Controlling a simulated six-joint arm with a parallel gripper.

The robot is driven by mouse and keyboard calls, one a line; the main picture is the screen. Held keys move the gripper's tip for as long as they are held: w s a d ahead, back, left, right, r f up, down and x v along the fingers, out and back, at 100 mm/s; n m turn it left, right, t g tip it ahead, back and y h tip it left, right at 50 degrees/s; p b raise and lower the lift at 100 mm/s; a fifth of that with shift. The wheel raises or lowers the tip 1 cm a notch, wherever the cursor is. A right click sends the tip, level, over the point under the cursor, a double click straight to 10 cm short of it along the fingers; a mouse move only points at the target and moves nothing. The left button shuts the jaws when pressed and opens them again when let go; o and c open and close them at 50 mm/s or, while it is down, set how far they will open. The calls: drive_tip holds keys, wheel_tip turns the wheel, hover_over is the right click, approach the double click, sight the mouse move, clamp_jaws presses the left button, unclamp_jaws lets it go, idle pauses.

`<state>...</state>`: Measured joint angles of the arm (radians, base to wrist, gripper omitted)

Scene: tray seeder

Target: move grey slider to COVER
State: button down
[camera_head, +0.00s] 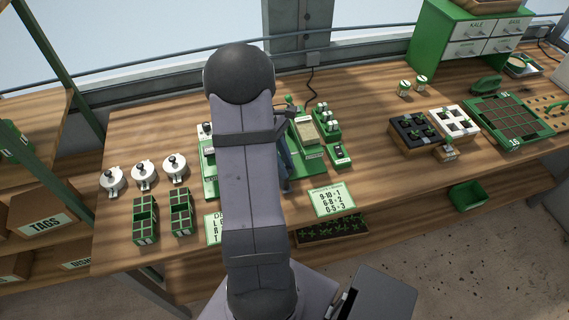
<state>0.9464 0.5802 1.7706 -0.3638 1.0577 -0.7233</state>
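The green tray seeder (211,185) stands on the bench, with my arm crossing in front of its middle. Its left edge and its right part with a tan panel (306,130) show. The grey slider and the COVER mark cannot be made out; my arm hides much of the seeder. A small grey part (208,151) shows at the seeder's left edge, but I cannot tell what it is. Dark parts of my wrist or gripper (287,112) show just right of my arm, over the seeder. The fingertips are not clear, and no held thing is visible.
Several white lidded pots (143,174) and green-black cell blocks (180,212) stand left. A green unit with white knobs (326,122) stands close right of the seeder. A sign card (332,199) is at the front. Bench between there and the black tray (413,133) is clear.

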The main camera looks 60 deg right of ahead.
drive_tip(key=s+d+p, duration=0.2)
drive_tip(key=s+d, duration=0.5)
drive_tip(key=shift+s+d, duration=0.15)
drive_tip(key=shift+d, duration=0.05)
drive_tip(key=shift+r, duration=0.1)
drive_tip(key=c, duration=1.6)
unclamp_jaws()
drive_tip(key=shift+s, duration=0.1)
drive_tip(key=shift+r, duration=0.1)
drive_tip(key=shift+b+v, duration=1.2)
drive_tip(key=shift+v, duration=2.35)
